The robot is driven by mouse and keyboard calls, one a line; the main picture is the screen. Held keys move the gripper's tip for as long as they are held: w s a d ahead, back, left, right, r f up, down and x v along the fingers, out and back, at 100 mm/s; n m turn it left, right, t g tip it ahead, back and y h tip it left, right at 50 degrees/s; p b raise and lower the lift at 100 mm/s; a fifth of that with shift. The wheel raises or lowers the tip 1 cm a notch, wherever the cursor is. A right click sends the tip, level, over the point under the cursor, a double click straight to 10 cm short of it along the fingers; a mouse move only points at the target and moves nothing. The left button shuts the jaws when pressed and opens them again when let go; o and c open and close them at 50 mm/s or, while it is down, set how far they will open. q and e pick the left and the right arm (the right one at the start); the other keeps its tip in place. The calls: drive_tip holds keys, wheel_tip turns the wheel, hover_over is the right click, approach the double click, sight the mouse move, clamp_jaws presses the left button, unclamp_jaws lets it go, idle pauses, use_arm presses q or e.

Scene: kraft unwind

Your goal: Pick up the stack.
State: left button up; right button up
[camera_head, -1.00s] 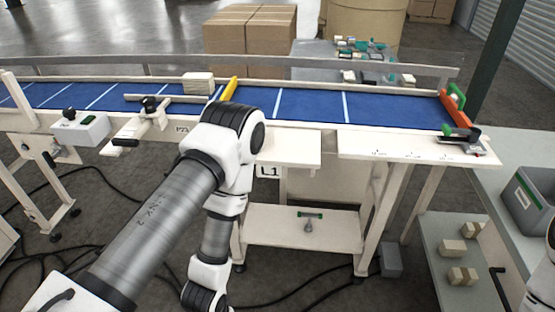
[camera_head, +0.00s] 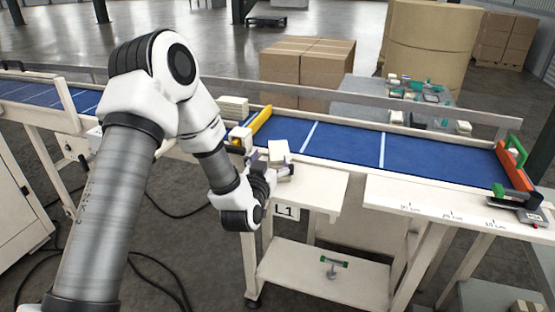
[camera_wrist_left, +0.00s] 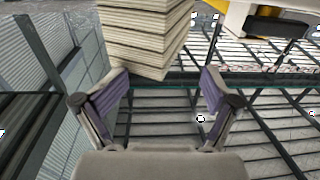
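A cream stack of thin layers (camera_head: 279,152) is at the near edge of the conveyor, above the white ledge marked L1. It shows large in the left wrist view (camera_wrist_left: 145,38), at the top, just beyond the fingertips. My left gripper (camera_head: 270,169) is right beside this stack in the head view. In the left wrist view my left gripper (camera_wrist_left: 165,86) has its two fingers spread apart, with nothing clamped between them. I cannot tell whether a finger touches the stack. Another pale stack (camera_head: 232,107) lies on the belt further left. My right gripper is not in view.
The blue conveyor belt (camera_head: 345,143) runs across, with a yellow bar (camera_head: 261,123) behind the near stack and an orange end stop (camera_head: 510,166) at right. The white ledge (camera_head: 320,187) has free room right of the gripper. Cardboard boxes (camera_head: 306,70) stand behind.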

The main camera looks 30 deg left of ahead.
sight(276, 154)
use_arm(q)
drive_tip(key=shift+w+a+r, duration=0.15)
drive_tip(key=shift+w+a, duration=0.05)
drive_tip(key=shift+a, duration=0.75)
drive_tip(key=w, duration=0.1)
drive_tip(key=w+d+f, duration=0.1)
drive_tip(key=shift+w+d+f, duration=0.1)
drive_tip(key=shift+w+f, duration=0.1)
drive_tip(key=shift+w, duration=0.2)
drive_tip(key=c, duration=0.7)
drive_tip(key=shift+s+a+r, duration=0.15)
drive_tip(key=shift+s+a, duration=0.35)
clamp_jaws()
drive_tip(key=shift+s, duration=0.1)
drive_tip(key=shift+d+r, duration=0.1)
drive_tip(key=shift+d, duration=0.05)
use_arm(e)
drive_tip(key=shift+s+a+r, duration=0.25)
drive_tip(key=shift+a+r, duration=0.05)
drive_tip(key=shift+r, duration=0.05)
